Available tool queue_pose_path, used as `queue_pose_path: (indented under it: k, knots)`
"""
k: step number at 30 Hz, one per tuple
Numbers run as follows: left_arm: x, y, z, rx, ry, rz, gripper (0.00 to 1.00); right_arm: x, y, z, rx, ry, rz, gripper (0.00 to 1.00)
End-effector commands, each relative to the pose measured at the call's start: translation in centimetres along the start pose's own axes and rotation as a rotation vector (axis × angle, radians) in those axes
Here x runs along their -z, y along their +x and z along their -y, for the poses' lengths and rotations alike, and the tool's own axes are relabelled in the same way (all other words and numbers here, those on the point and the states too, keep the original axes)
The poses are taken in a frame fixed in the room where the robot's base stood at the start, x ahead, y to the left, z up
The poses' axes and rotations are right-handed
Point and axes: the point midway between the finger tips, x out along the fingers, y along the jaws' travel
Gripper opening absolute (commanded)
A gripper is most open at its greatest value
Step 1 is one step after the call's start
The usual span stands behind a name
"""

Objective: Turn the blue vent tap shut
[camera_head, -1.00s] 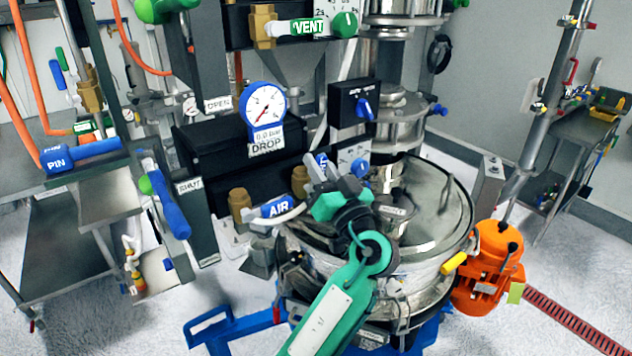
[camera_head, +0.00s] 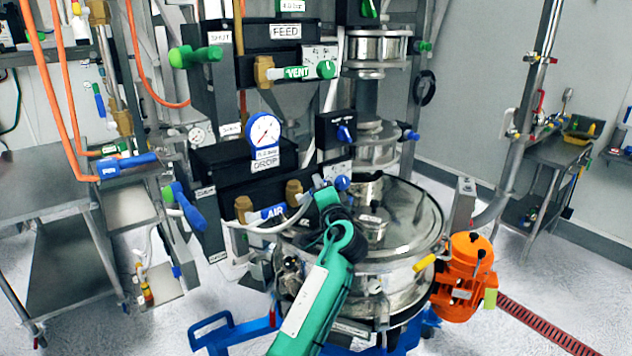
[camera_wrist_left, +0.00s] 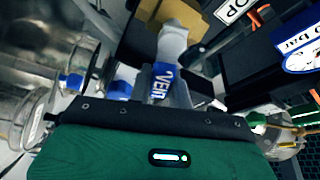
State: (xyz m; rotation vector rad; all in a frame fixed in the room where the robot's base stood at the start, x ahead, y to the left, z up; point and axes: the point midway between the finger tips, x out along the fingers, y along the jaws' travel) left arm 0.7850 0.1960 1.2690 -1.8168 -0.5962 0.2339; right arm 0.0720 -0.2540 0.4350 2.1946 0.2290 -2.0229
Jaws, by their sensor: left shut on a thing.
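The blue vent tap shows in the left wrist view as a blue-labelled handle (camera_wrist_left: 163,80) reading VENT, below a brass valve body (camera_wrist_left: 172,12). My left gripper (camera_wrist_left: 172,95) is shut on this handle. In the head view my left gripper (camera_head: 326,197) is at the right of the lower black block, above the steel sifter lid, and largely hides the tap. My right gripper is not in view.
The blue AIR tap (camera_head: 271,212) is just left of my gripper. A blue knob (camera_head: 343,183) is close on its right. The gauge (camera_head: 263,130) stands above, the steel sifter (camera_head: 415,222) below right, and an orange motor (camera_head: 462,275) further right.

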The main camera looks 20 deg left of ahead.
Motion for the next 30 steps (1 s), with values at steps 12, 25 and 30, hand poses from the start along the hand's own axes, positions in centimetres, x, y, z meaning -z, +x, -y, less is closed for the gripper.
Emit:
queue_pose_path:
  k: [12,25,30]
  knots:
    - [0.0,0.0,-1.1,-0.109,0.266,0.001,0.0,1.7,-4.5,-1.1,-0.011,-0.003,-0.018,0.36]
    - [-0.3,-0.1,-1.9,-0.142,0.349,0.0,0.0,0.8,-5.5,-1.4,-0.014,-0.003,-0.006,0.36]
    - [-0.3,-0.1,-1.9,-0.143,0.351,0.0,0.0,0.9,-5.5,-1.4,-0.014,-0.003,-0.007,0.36]
